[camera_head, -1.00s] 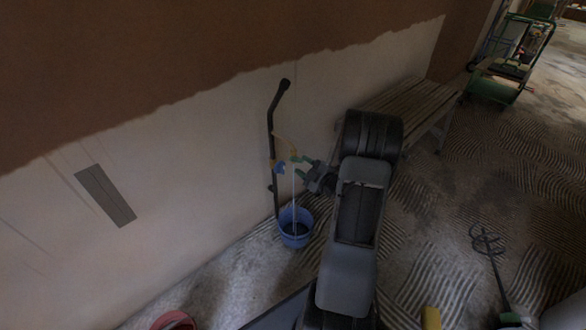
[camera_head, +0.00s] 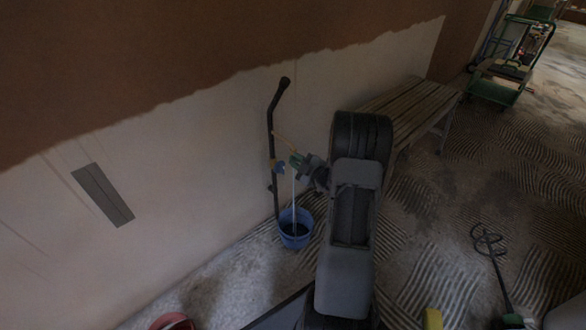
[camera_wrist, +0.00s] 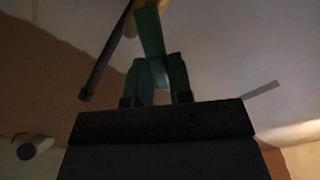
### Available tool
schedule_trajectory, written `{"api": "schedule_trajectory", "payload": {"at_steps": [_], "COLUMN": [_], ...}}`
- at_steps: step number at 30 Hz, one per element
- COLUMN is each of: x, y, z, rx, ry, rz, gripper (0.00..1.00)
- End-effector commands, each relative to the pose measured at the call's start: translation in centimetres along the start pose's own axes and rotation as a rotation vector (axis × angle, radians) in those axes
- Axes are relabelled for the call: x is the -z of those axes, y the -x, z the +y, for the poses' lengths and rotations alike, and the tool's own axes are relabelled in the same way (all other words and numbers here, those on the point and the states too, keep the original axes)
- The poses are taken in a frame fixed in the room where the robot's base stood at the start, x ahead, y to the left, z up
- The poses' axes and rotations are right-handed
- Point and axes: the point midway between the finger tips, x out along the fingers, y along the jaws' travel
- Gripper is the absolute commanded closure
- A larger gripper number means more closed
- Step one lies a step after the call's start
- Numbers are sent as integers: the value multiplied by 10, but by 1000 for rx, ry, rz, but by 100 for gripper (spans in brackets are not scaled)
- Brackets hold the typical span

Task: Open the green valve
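The green valve (camera_wrist: 150,32) shows in the wrist view as a green handle on a yellowish fitting, running down between my green fingertips. My gripper (camera_wrist: 158,75) has one finger on each side of the handle, and both seem to touch it. A pale thin vertical line runs from the tap down into the blue bucket (camera_head: 284,222).
The plastered wall (camera_head: 180,170) stands behind the pipe. A wooden bench (camera_head: 415,100) is right of my arm. A mixing paddle (camera_head: 490,250) is on the ridged floor at right. A reddish bucket (camera_head: 172,322) is at the bottom edge. A green cart (camera_head: 500,85) stands far right.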

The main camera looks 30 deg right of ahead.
Motion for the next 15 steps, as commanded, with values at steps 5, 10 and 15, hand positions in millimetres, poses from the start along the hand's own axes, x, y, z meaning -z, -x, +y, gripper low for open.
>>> {"api": "schedule_trajectory", "payload": {"at_steps": [5, 10, 15], "x": [0, 1, -3], "y": [0, 0, 0], "z": [0, 10, 22], "rx": [0, 1, 1], "ry": [-2, -139, -420], "rz": [0, -2, -4], "gripper": [97, 97, 97]}}
